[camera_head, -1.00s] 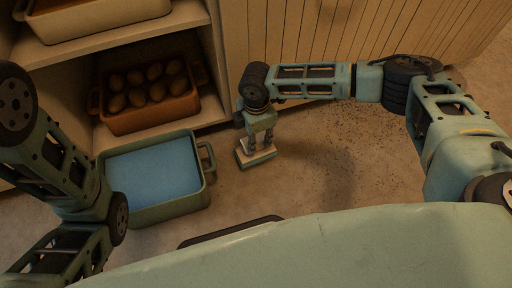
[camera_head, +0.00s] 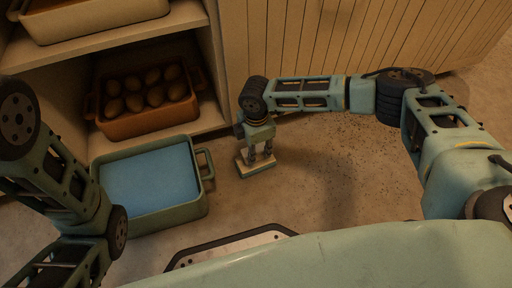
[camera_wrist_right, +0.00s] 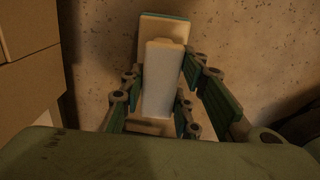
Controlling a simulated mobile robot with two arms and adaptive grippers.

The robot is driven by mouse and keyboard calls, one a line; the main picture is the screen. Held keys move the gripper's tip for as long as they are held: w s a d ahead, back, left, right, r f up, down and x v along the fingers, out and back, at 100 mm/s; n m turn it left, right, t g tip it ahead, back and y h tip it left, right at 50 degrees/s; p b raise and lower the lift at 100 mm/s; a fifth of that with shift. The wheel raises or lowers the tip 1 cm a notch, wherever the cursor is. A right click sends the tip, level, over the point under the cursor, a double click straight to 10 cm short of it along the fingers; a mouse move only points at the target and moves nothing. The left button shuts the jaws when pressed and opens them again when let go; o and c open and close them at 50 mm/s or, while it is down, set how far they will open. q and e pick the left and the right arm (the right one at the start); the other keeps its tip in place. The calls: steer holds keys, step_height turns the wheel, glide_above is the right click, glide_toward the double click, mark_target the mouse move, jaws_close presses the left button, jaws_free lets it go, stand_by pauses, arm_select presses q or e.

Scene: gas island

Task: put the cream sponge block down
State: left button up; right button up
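The cream sponge block (camera_head: 256,165) is low over the speckled floor under my right gripper (camera_head: 262,150). It looks level and at or very near the floor; I cannot tell if it touches. In the right wrist view the cream block (camera_wrist_right: 163,80) has a narrow raised part between the two finger pads of my right gripper (camera_wrist_right: 164,85), and its wider base with a teal edge lies beyond. The pads press its sides. My left arm shows at the left of the head view, but its gripper is outside the picture.
A green tub (camera_head: 207,199) with blue water stands left of the block, its handle close by. A low shelf (camera_head: 215,117) behind holds an orange crate (camera_head: 150,121) of brown egg-shaped items. A slatted cream panel (camera_head: 360,40) runs along the back. The floor (camera_head: 340,165) to the right is clear.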

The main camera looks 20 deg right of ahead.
steer(key=o, duration=0.4)
steer(key=shift+c, duration=0.2)
steer(key=shift+f+b, duration=0.15)
steer(key=shift+b, duration=0.6)
steer(key=r+p, duration=0.4)
steer(key=a+r+p, duration=0.1)
steer(key=r+p, duration=0.1)
steer(key=shift+s+r, duration=0.15)
steer(key=shift+r, duration=0.2)
steer(key=shift+r+p, duration=0.45)
steer(key=shift+p, duration=0.1)
steer(key=shift+r, duration=0.25)
